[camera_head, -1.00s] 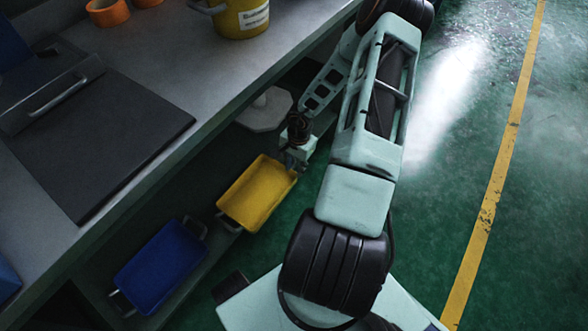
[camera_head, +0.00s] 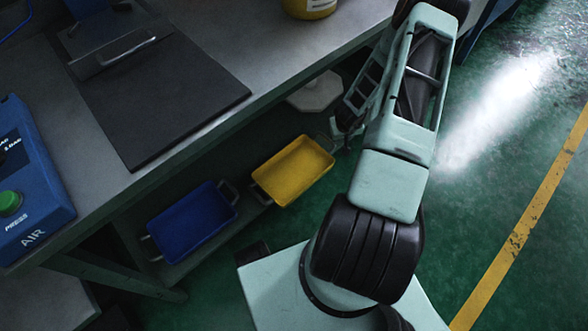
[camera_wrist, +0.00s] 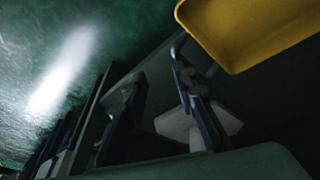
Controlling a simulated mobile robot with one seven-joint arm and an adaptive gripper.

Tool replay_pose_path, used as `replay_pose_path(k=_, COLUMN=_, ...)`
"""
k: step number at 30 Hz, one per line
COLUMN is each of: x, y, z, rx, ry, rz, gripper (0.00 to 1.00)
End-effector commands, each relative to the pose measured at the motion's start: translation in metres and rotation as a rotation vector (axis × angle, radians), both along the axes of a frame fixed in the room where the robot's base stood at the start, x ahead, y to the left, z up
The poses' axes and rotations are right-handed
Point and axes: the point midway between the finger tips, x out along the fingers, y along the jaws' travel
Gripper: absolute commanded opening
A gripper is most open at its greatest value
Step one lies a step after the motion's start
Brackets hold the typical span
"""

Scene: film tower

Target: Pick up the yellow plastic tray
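The yellow plastic tray (camera_head: 293,170) sits on the low shelf under the workbench, right of a blue tray, in the head view. A wire handle shows at its left end. In the wrist view the yellow tray (camera_wrist: 245,30) fills the upper right, with a wire handle (camera_wrist: 178,46) at its near end. My gripper (camera_head: 340,136) is beside the tray's right end in the head view, partly hidden by my arm. In the wrist view my gripper (camera_wrist: 158,80) has its two fingers apart with nothing between them. The right fingertip is close to the handle; I cannot tell whether they touch.
The blue tray (camera_head: 193,221) stands left on the same shelf. The workbench top (camera_head: 220,55) overhangs the trays and carries a dark mat (camera_head: 165,95) and a blue air unit (camera_head: 30,180). A pale object (camera_head: 315,92) lies behind the yellow tray. Green floor is open at right.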

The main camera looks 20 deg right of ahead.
Motion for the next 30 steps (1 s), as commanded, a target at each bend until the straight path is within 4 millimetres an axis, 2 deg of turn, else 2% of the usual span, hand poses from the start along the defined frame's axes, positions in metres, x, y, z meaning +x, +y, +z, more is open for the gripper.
replay_pose_path(k=9, x=0.026, y=0.025, z=0.005, rx=-0.115, ry=-0.025, rz=0.503, gripper=0.26)
replay_pose_path(k=16, x=0.028, y=0.058, z=0.003, rx=-0.158, ry=-0.026, rz=0.876, gripper=0.26)
replay_pose_path(k=23, x=0.011, y=0.093, z=-0.001, rx=-0.169, ry=-0.008, rz=1.253, gripper=0.26)
replay_pose_path(k=30, x=-0.03, y=0.122, z=-0.006, rx=-0.142, ry=0.04, rz=1.649, gripper=0.26)
